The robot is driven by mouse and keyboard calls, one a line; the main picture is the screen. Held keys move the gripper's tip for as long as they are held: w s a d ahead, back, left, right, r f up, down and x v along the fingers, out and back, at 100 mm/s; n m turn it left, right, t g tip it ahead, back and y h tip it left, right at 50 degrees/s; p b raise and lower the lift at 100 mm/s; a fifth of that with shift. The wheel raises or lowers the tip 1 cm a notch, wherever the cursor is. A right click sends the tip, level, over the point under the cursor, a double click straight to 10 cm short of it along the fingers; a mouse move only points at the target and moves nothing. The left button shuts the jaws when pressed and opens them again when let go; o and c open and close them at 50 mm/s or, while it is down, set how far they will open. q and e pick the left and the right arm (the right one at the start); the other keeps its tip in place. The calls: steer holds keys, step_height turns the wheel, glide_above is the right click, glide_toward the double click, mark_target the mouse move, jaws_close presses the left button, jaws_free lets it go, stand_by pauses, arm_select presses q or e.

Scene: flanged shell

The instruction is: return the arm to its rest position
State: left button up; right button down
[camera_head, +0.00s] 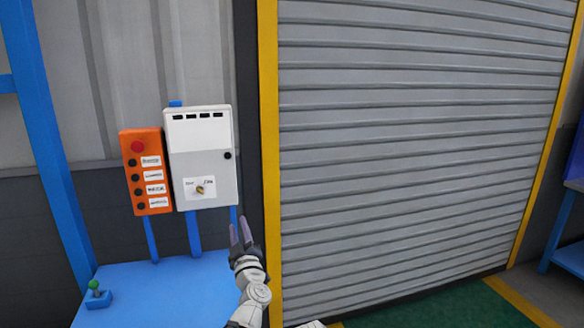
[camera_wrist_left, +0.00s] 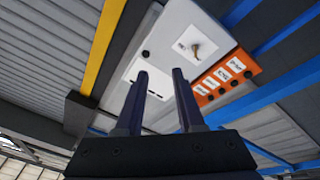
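My left gripper (camera_head: 241,234) is raised in front of the wall, just below and right of the white control box (camera_head: 203,155). In the left wrist view its two fingers (camera_wrist_left: 160,76) stand apart with nothing between them, so it is open and empty. My left arm comes up from the bottom of the head view. My right gripper is in neither view.
An orange button panel (camera_head: 148,172) with a red button is mounted left of the white box, which carries a key switch (camera_head: 199,189). Below is a blue table (camera_head: 160,295) with a green-knobbed joystick (camera_head: 95,292). A grey roller shutter (camera_head: 410,150) with yellow edges fills the right.

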arm_select(q)
steer(key=s+d+f+m+g+h, duration=0.2)
steer(key=d+f+m+g+h, duration=0.3)
steer(key=d+f+m+h, duration=0.4)
steer(key=s+a+f+m+g, duration=0.1)
steer(key=s+a+f+g, duration=0.1)
steer(key=s+f+g, duration=0.1)
steer(key=s+a+f+m+g, duration=0.1)
steer(key=s+f+g, duration=0.2)
steer(key=s+f, duration=0.3)
steer(key=s+a+f+m+g, duration=0.1)
steer(key=s+a+f+g, duration=0.1)
steer(key=s+f, duration=0.3)
steer(key=shift+a+f+g, duration=0.2)
steer(key=shift+f+g, duration=0.25)
steer(key=shift+f, duration=0.1)
steer(key=shift+a+f+g, duration=0.15)
steer(key=shift+f+g, duration=0.3)
steer(key=shift+f, duration=0.05)
steer(key=s+a+f+g+y, duration=0.35)
steer(key=s+a, duration=0.25)
steer(key=s, duration=0.4)
steer(key=s+d+r+m+g+p, duration=0.2)
steer(key=s+d, duration=0.3)
steer(key=d, duration=0.6)
steer(key=shift+d+r+m, duration=0.3)
steer(key=shift+r+m, duration=0.15)
steer(key=shift+m, duration=0.25)
steer(key=shift+s+y, duration=0.1)
steer(key=shift+y, duration=0.15)
